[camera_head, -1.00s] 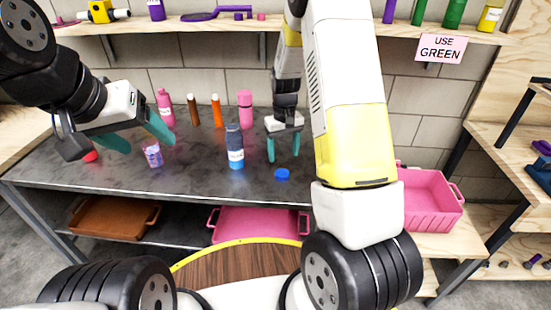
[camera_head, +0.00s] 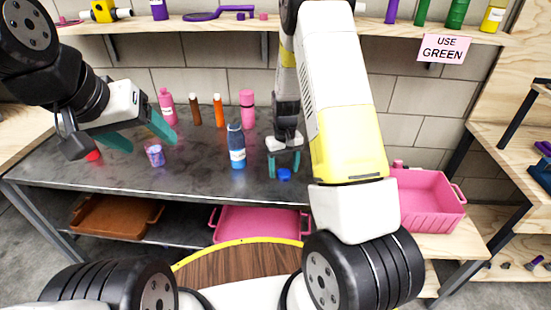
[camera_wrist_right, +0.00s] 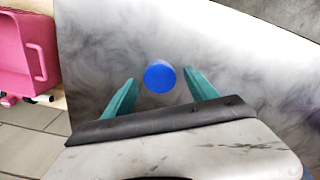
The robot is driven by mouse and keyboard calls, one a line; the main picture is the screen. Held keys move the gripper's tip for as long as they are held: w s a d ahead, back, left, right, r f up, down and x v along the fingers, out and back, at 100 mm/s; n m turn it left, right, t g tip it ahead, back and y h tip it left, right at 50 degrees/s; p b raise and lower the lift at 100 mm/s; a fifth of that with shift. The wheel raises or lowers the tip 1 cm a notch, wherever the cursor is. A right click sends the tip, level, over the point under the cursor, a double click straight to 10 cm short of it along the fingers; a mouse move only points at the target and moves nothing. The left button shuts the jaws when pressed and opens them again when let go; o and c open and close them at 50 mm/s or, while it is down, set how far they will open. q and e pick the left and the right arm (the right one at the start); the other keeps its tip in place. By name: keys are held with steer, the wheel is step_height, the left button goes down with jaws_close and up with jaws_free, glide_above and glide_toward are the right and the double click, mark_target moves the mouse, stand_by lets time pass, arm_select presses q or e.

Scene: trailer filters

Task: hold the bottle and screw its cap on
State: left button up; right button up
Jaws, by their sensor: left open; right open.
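A blue bottle (camera_head: 236,146) with a white label stands upright on the dark metal table, its top narrower than its body. A round blue cap (camera_head: 285,174) lies on the table to the right of the bottle. My right gripper (camera_head: 284,166) is open and pointing down at the cap. In the right wrist view the cap (camera_wrist_right: 160,76) sits between and slightly beyond the tips of the two teal fingers (camera_wrist_right: 160,88), with gaps on both sides. My left gripper (camera_head: 142,138) is open and empty above the table's left part, away from the bottle.
A patterned cup-like item (camera_head: 155,154) and a red object (camera_head: 93,155) stand near my left gripper. Pink (camera_head: 247,110), orange (camera_head: 218,111) and brown (camera_head: 195,110) bottles stand behind the blue one. A pink crate (camera_head: 425,203) is at the right.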

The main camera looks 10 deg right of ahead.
steer(key=shift+f, duration=0.6)
steer(key=c, duration=1.3)
steer(key=shift+r, duration=0.15)
steer(key=shift+c, duration=0.2)
steer(key=shift+r, duration=0.6)
step_height(320, 180, up, 2)
steer(key=shift+r, duration=0.1)
steer(key=s+a+r, duration=0.1)
steer(key=s+a, duration=0.7)
steer(key=s, duration=0.5)
steer(key=shift+s+a+r, duration=0.15)
steer(key=shift+s+r, duration=0.05)
steer(key=shift+s, duration=0.15)
